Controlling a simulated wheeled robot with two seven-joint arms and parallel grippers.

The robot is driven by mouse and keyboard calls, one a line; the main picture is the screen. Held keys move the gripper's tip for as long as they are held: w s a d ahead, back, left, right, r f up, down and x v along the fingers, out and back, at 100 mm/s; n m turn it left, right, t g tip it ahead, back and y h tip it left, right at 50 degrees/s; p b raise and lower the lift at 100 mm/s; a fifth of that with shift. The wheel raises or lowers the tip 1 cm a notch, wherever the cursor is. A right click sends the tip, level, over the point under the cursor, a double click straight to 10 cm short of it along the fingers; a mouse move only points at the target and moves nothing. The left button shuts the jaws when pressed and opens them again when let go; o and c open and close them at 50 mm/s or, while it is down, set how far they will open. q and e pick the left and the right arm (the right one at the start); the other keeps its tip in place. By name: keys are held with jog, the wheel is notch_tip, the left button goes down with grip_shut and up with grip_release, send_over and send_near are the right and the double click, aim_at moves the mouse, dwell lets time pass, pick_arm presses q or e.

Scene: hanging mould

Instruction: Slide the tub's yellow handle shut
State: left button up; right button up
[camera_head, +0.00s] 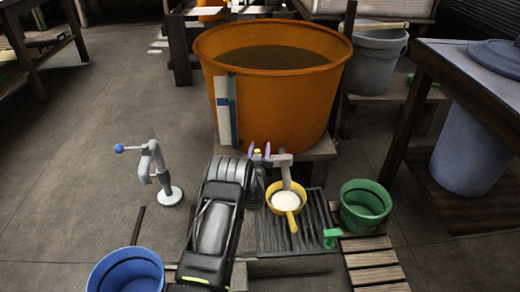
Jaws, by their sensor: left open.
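The large orange tub (310,100) stands at the upper middle, holding a dark brownish content. A grey spout (281,159) comes off its front low down, and a greyish stream or pipe drops from it; I cannot tell which. A small yellow handle (257,153) shows beside the spout. My black left arm hides part of the area below. My right gripper is not in view.
A yellow pan (285,199) with white content sits under the spout on a dark slatted grate (301,239). A green bucket (364,206) stands right, a blue bucket (126,272) lower left.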

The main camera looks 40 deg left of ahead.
pick_arm(q)
jog(key=p+v, duration=0.3)
jog(key=v, duration=0.5)
jog(key=shift+w, duration=0.1)
dwell(0.4)
